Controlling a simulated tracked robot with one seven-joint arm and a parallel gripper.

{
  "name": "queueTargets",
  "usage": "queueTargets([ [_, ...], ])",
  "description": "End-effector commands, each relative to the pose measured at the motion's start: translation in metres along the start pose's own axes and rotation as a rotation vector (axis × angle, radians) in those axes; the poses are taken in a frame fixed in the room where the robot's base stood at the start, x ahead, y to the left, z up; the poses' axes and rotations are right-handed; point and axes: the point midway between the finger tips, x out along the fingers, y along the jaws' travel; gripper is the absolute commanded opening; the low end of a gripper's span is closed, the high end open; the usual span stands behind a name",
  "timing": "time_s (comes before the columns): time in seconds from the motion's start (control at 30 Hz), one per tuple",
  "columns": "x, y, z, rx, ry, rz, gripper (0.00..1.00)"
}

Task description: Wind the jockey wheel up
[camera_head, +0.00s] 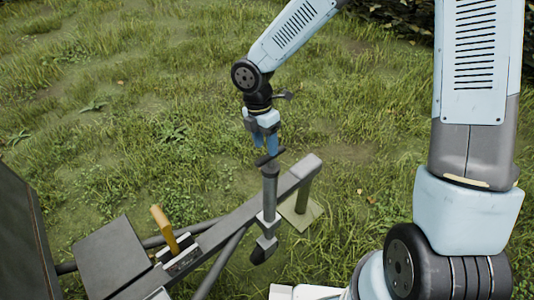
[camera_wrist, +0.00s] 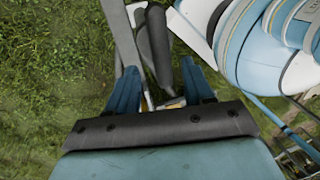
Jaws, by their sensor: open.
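The jockey wheel (camera_head: 269,190) is a grey upright tube beside the drawbar (camera_head: 230,225) in the head view. Its dark crank handle (camera_head: 269,157) is at the top, and its small dark wheel (camera_head: 263,250) hangs at the bottom; whether it touches the ground is unclear. My gripper (camera_head: 266,147) points down just above the crank handle, with its blue fingers apart. In the wrist view my gripper (camera_wrist: 160,88) is open, and a dark grey cylinder (camera_wrist: 155,45) shows beyond and between the fingers. I cannot tell whether the fingers touch the handle.
A post (camera_head: 303,196) stands on a pale square pad (camera_head: 300,213) under the drawbar's end. A yellow-orange lever (camera_head: 164,228) rises from the drawbar at lower left, near a dark box (camera_head: 110,258). Grass (camera_head: 120,110) around is open.

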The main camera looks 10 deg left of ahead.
Motion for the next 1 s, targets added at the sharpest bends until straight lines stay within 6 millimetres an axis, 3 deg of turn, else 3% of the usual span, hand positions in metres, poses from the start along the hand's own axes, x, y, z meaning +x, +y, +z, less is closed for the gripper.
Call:
queueTargets([
  [0.2, -0.044, 0.002, 0.001, 0.002, -0.001, 0.005, 0.52],
  [0.4, -0.07, 0.002, 0.001, 0.002, -0.001, 0.003, 0.52],
  [0.6, -0.081, 0.001, 0.0, 0.0, 0.001, 0.001, 0.52],
  [1.0, -0.081, 0.001, 0.001, 0.0, 0.001, 0.001, 0.52],
])
